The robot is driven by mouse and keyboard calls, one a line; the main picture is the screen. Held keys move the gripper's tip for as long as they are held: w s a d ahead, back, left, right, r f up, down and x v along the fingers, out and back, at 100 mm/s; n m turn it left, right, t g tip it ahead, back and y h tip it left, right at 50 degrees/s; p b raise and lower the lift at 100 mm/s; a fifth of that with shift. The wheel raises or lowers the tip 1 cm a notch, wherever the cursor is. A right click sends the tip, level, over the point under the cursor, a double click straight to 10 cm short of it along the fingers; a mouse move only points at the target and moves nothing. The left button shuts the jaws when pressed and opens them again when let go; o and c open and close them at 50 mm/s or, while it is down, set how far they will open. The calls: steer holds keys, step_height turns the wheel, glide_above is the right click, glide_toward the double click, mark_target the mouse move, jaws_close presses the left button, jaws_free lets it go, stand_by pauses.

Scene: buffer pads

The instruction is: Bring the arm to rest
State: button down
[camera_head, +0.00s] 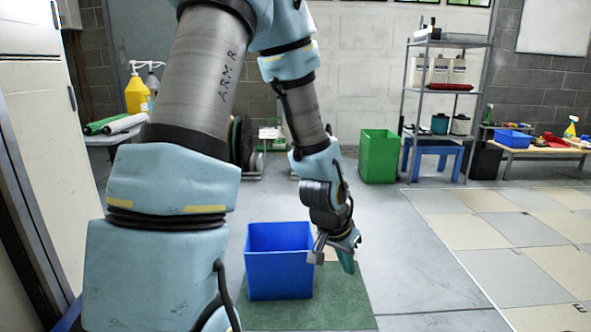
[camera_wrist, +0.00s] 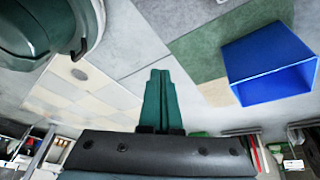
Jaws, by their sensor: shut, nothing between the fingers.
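My gripper (camera_head: 347,264) hangs from my bent arm in the head view, pointing down, beside the upper right of the blue bin as seen in the picture. In the wrist view its two green fingers (camera_wrist: 160,85) lie together, shut with nothing between them. The blue bin (camera_head: 279,272) stands on a green floor mat (camera_head: 345,300). It also shows in the wrist view (camera_wrist: 270,85), to the right of the fingers and apart from them. The bin's floor cannot be seen in the head view.
A green bin (camera_head: 379,158) stands farther back, near a blue stool (camera_head: 432,148) and a metal shelf (camera_head: 450,85). A low table (camera_head: 535,150) with items stands at the far right. A white cabinet (camera_head: 40,120) is at the left. The tiled floor (camera_head: 510,235) at right is clear.

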steer(key=s+a+r+n+y, duration=0.1)
steer(key=a+r+n, duration=0.2)
steer(key=a, duration=0.4)
steer(key=s+a+r+n+g+y, duration=0.1)
steer(key=a+r+n, duration=0.15)
steer(key=a, duration=0.55)
steer(key=s+a+r+n+y, duration=0.1)
steer(key=a+r+n, duration=0.15)
steer(key=a, duration=0.45)
step_height(320, 180, up, 35)
steer(key=p, duration=3.4)
steer(key=shift+w+d+f+m, duration=0.2)
steer(key=shift+m, duration=0.1)
